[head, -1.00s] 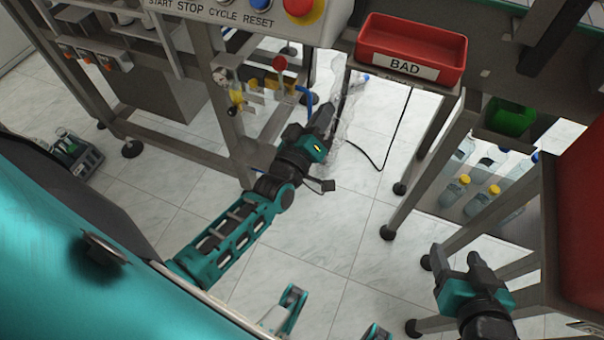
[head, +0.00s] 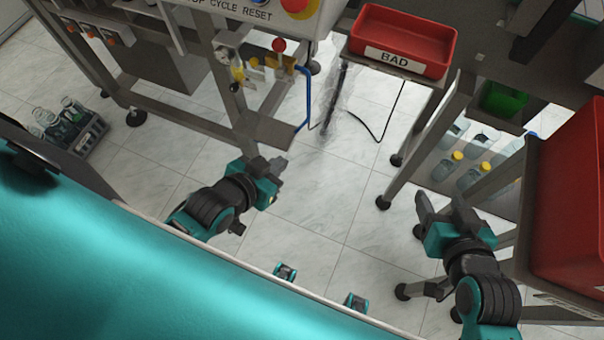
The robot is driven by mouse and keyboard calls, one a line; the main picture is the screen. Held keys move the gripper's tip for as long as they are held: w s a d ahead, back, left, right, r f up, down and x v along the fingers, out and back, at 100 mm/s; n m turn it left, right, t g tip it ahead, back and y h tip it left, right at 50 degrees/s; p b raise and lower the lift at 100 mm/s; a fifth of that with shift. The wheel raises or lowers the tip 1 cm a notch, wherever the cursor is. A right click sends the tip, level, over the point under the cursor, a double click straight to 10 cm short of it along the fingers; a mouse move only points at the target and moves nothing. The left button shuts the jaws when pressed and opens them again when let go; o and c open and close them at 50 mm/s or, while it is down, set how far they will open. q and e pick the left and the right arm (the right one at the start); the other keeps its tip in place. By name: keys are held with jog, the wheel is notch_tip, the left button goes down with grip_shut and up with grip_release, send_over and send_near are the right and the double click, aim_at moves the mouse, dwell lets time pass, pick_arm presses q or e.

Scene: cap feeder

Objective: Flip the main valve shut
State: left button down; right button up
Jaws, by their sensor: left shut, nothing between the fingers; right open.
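An air-supply unit hangs on the machine frame at upper centre, with a round gauge (head: 222,55), a yellow-tinted bowl (head: 237,72) and a blue hose (head: 304,95). A red knob (head: 279,45) stands at its right end, seemingly the main valve's handle; its exact position is too small to tell. My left gripper (head: 279,164) is shut and empty, below and apart from this unit, over the floor. My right gripper (head: 441,203) is open and empty, at lower right, far from the unit.
A red BAD bin (head: 405,38) sits on a stand at upper right. A larger red bin (head: 570,215) is beside my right arm. A crate of glassware (head: 85,145) is on the floor at left. Bottles (head: 470,175) stand on a low shelf. The middle floor is clear.

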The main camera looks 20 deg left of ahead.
notch_tip(320, 180, down, 21)
jog(key=b, duration=1.9)
pick_arm(q)
jog(key=w+d+f+h, duration=0.2)
jog(key=d+f, duration=0.2)
jog(key=f, duration=1)
jog(key=s+a+r+y+p, duration=0.1)
jog(key=a+r+p, duration=0.1)
jog(key=r+p, duration=0.5)
jog(key=s+a+r+y+p, duration=0.1)
jog(key=r+p, duration=0.6)
jog(key=p, duration=0.7)
jog(key=shift+a+r+p, duration=0.4)
jog(key=shift+a, duration=0.35)
pick_arm(e)
jog(key=s+d+r, duration=0.1)
jog(key=d+r, duration=0.1)
jog(key=r, duration=0.6)
jog(key=s+d+r+h, duration=0.1)
jog(key=r, duration=0.7)
jog(key=shift+d, duration=0.4)
